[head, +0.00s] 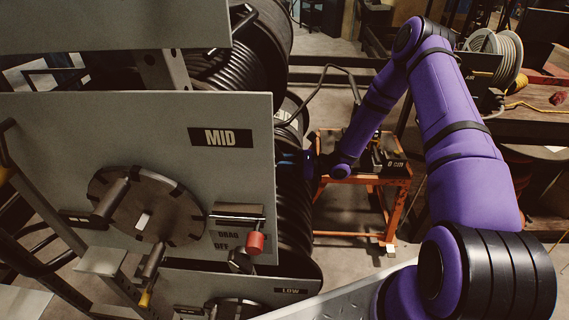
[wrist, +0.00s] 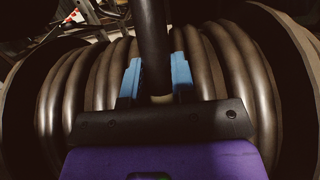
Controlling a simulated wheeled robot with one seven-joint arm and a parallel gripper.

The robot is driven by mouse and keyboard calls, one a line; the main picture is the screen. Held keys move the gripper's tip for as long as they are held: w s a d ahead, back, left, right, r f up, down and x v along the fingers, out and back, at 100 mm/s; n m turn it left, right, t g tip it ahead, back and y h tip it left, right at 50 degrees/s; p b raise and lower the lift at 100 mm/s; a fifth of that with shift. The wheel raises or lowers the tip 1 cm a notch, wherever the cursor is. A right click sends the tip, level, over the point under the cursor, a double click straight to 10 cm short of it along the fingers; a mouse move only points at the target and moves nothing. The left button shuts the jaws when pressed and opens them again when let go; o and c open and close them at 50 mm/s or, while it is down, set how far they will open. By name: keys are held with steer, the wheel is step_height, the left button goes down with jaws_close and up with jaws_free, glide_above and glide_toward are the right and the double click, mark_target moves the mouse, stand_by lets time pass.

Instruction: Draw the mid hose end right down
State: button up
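The mid reel stands behind a grey panel marked MID (head: 221,137). Its wound black hose fills the wrist view as thick coils (wrist: 105,75). A dark upright hose end (wrist: 153,40) with a pale band near its lower end stands in front of the coils. My gripper (wrist: 157,80) has its two blue fingers on either side of this hose end, close against it, and appears shut on it. In the head view my arm reaches down to the right side of the reel. The fingers are not clear there.
The panel carries a round crank plate (head: 147,205) and a red-knobbed lever (head: 255,243). The LOW panel (head: 288,290) is below. An orange-framed stand (head: 365,180) stands to the right behind my forearm. Some floor is bare between reels and stand.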

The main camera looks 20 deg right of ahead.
jaws_close()
steer(key=shift+s+d+f, duration=0.1)
steer(key=shift+d+f, duration=0.2)
steer(key=shift+f, duration=0.3)
steer(key=shift+s+d+f, duration=0.1)
steer(key=shift+d+f, duration=0.2)
steer(key=shift+f, duration=0.3)
steer(key=shift+s+d+f, duration=0.1)
steer(key=shift+d+f, duration=0.2)
steer(key=shift+f, duration=0.3)
steer(key=shift+a+r, duration=0.1)
steer(key=shift+r, duration=0.15)
steer(key=o, duration=0.7)
jaws_free()
steer(key=shift+f, duration=0.1)
steer(key=v, duration=1.1)
